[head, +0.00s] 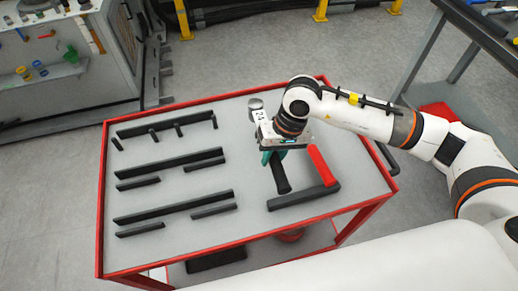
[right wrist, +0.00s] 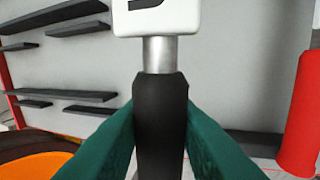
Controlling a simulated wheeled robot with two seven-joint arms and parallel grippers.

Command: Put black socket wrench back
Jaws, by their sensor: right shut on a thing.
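My right gripper (head: 271,158) is shut on the black handle of the socket wrench (head: 281,176), over the right part of the red-framed cart. In the right wrist view its green fingers press both sides of the black handle (right wrist: 160,122). A silver neck and a pale head with a black mark (right wrist: 157,16) lie beyond the fingers. The handle's lower end points toward a black bar (head: 304,197) on the cart; I cannot tell whether they touch. A red-handled tool (head: 323,165) is just right of the wrench. My left gripper is not in view.
The grey-topped cart (head: 250,225) carries several black bars and short pegs (head: 168,161) on its left half, with bare surface between them. A workbench (head: 55,75) stands at the far left and a dark table (head: 470,30) at the upper right.

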